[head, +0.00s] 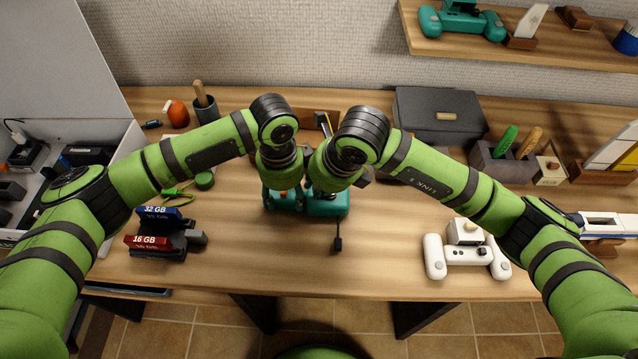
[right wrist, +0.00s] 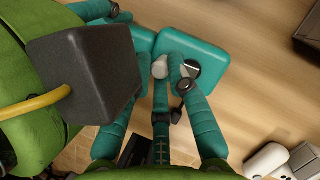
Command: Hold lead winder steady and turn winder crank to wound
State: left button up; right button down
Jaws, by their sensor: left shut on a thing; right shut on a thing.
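The teal lead winder (head: 325,208) sits on the table at the middle front, mostly covered by my arms in the head view. Its teal body (right wrist: 203,62) also shows in the right wrist view, with a small pale knob (right wrist: 160,67) near the fingertips, apparently the crank's. A dark lead end (head: 338,241) lies in front of the winder. My right gripper (right wrist: 168,75) is shut at the crank on top; the exact contact is partly hidden. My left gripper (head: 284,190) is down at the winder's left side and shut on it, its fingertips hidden.
White controller (head: 467,256) stands front right. Labelled cartridges (head: 160,232) in a black holder stand front left. The table's front edge is close, with clear wood beside the winder.

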jog(key=shift+w+a+r+m, duration=0.1)
jog(key=shift+r+m, duration=0.05)
jog(key=shift+m, duration=0.25)
jog(key=c, duration=1.2)
grip_release()
jog(key=shift+r, duration=0.1)
jog(key=shift+r, duration=0.3)
jog(key=v, duration=0.7)
jog(key=shift+s+d, duration=0.25)
